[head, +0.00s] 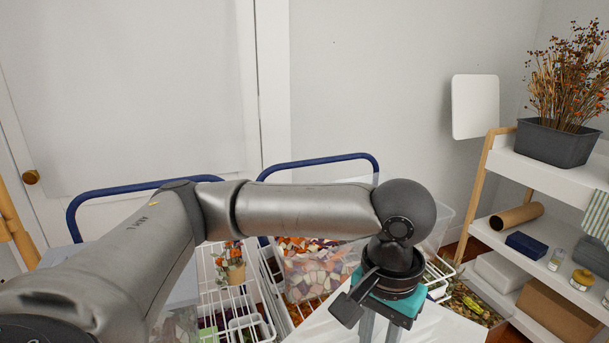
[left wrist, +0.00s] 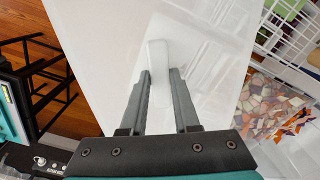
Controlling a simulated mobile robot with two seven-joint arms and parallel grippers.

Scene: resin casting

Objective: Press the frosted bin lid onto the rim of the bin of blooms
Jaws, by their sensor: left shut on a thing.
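The frosted bin lid (left wrist: 110,40) is a pale, flat panel with a raised handle (left wrist: 158,62) in its middle. It fills much of the left wrist view, and it shows at the bottom of the head view (head: 440,326). My left gripper (left wrist: 159,78) is shut on the handle; in the head view its fingers (head: 380,332) point down. The bin of blooms (head: 318,262) is a clear tub of orange, white and dark petals, behind and left of my gripper. It shows at the right in the left wrist view (left wrist: 283,100), beside the lid. My forearm hides part of its rim.
White wire baskets (head: 232,292) with a small potted bunch stand left of the bin. Blue rails (head: 318,162) rise behind. A shelf unit (head: 500,155) with a grey planter (head: 556,142) of dried flowers, a cardboard tube and jars stands at the right.

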